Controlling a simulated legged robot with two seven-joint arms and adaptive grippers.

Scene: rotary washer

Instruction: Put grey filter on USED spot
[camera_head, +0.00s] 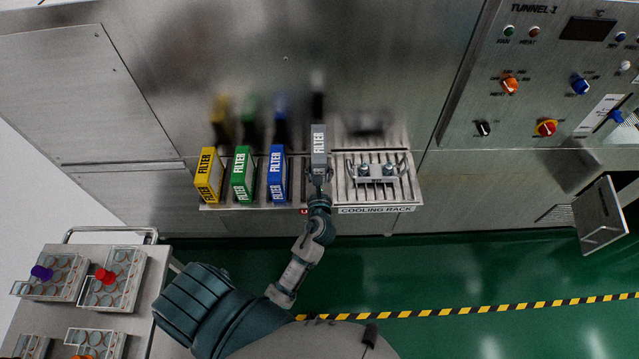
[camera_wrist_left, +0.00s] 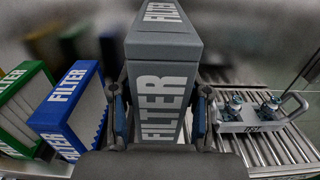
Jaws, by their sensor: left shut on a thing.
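The grey filter (camera_head: 318,146) stands upright at the right end of a row of filters on the shelf. It fills the middle of the left wrist view (camera_wrist_left: 162,90). My left gripper (camera_head: 319,174) is shut on its front, with one finger on each side, as the left wrist view (camera_wrist_left: 160,118) shows. The USED label is not readable; a small red mark (camera_head: 304,211) shows on the shelf edge beside my left wrist. My right gripper is not in view.
Blue (camera_head: 277,173), green (camera_head: 243,173) and yellow (camera_head: 208,175) filters stand to the left. A cooling rack (camera_head: 376,210) with a metal holder (camera_head: 376,171) is at right. A cart (camera_head: 152,262) with trays of vials is at lower left.

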